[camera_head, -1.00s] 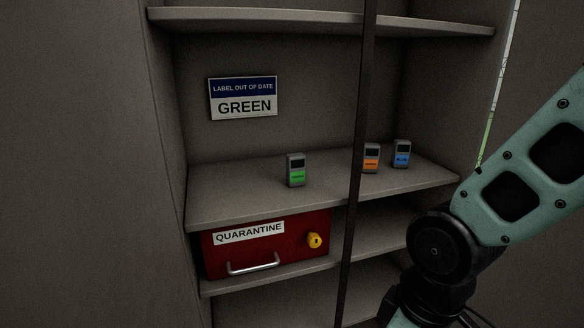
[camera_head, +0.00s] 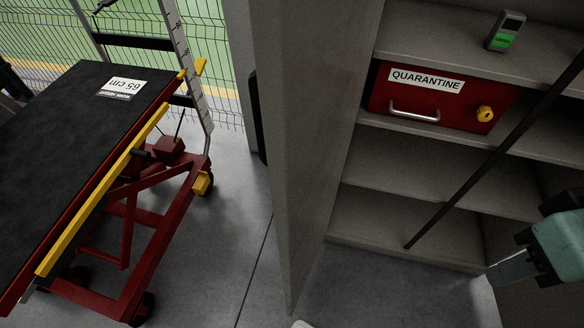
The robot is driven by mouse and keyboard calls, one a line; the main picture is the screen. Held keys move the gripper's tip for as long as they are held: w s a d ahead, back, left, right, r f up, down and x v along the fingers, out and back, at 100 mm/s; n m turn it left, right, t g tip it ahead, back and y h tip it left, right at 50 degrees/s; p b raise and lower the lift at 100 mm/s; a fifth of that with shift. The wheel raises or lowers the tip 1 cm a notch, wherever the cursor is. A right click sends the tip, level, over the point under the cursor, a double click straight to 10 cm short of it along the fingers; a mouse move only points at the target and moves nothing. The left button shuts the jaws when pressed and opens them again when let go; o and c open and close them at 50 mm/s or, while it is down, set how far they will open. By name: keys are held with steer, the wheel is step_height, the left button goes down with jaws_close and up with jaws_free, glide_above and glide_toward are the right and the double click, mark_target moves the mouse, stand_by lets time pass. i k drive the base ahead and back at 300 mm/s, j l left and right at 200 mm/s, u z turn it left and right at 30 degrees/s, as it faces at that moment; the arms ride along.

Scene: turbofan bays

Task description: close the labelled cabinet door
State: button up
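The grey cabinet (camera_head: 400,235) stands open at the right, with its shelves showing. A tall grey panel (camera_head: 300,150), which looks like its left door swung open, juts toward me from the cabinet's left side. No label shows on this panel. A red drawer box marked QUARANTINE (camera_head: 385,92) sits on an upper shelf, with a silver handle and a yellow lock. A device with a green face (camera_head: 506,31) stands on the shelf above.
A dark slim bar (camera_head: 470,180) crosses in front of the shelves. A lift table (camera_head: 75,120) with a black top, a 65 cm label and a red frame stands left of the panel. A mesh fence (camera_head: 45,25) is behind it. Grey floor (camera_head: 235,240) is clear between table and panel.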

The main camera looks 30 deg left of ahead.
mark_target(312, 57)
steer(key=k+j, duration=0.2)
steer(key=k+j+u, duration=0.1)
steer(key=j, duration=0.35)
steer(key=k+j, duration=0.1)
steer(key=j, duration=0.8)
steer(key=k+j+u, duration=0.25)
steer(key=j+u, duration=0.15)
